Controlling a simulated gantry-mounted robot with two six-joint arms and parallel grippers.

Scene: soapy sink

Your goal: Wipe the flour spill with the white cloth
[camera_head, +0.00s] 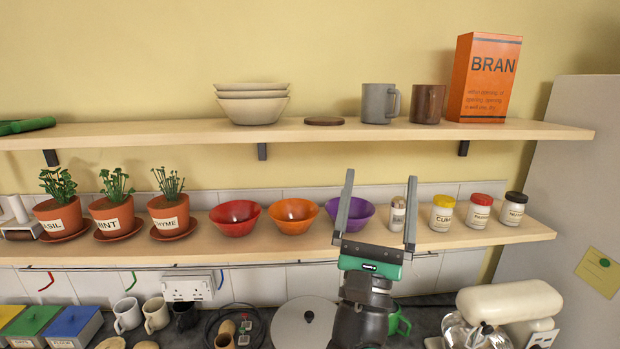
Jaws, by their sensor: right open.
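No white cloth and no flour spill show in this view. My right gripper (380,205) is open and empty. It points up in front of the lower shelf, its two fingers spread on either side of the space before the purple bowl (350,213) and a small shaker (397,215). I cannot tell whether it touches the shelf. My left gripper does not show.
The lower shelf (270,248) carries herb pots, bowls and jars. The upper shelf (330,133) carries stacked bowls, mugs and a BRAN box (485,78). Below are mugs, a round lid (290,325) and a cream mixer (510,302). A fridge (575,150) stands right.

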